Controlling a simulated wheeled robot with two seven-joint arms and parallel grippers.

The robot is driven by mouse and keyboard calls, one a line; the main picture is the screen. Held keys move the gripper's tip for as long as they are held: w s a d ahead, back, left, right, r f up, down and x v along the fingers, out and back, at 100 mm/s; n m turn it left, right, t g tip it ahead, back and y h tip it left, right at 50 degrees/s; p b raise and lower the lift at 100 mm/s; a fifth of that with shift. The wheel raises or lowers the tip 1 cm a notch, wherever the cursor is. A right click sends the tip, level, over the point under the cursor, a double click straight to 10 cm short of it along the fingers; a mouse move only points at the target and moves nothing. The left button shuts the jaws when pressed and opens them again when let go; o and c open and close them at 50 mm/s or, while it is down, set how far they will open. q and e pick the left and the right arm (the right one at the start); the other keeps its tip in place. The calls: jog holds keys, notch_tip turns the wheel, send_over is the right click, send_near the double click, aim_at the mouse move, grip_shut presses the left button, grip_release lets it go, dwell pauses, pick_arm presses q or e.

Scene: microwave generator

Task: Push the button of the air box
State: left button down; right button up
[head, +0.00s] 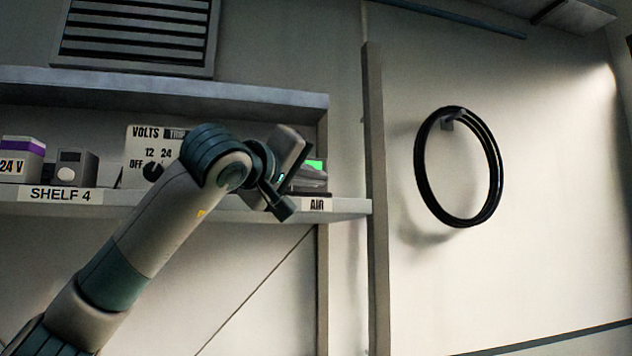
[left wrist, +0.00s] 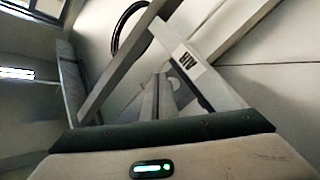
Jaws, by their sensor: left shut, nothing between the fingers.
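The air box (head: 314,183) is a small dark grey case with a lit green screen, at the right end of the shelf in the head view. The label "AIR" is on the shelf edge below it and also shows in the left wrist view. My left gripper (head: 286,180) is in front of the air box's left part and hides it. In the left wrist view its fingers (left wrist: 162,85) are shut and empty, near the shelf edge with the label. I cannot make out the button or tell whether the fingers touch the box. My right gripper is not in view.
The shelf (head: 345,208) also holds a volts panel with a dial (head: 140,145), a small grey device (head: 77,168) and a 24 V box (head: 20,162). An upper shelf (head: 180,97) runs above. A vertical post (head: 375,200) and a hanging black hose (head: 420,170) are to the right.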

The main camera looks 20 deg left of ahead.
pick_arm(q)
jog(key=shift+w+a, duration=0.5)
jog(key=shift+w, duration=0.15)
dwell(1.1)
jog(key=shift+s+d, duration=0.55)
jog(key=shift+s, duration=0.2)
jog(key=shift+b, duration=0.3)
jog(key=s+d+b, duration=0.2)
jog(key=s+d, duration=0.1)
jog(key=s, duration=0.2)
jog(key=shift+d, duration=0.2)
dwell(0.3)
jog(key=shift+a, duration=0.1)
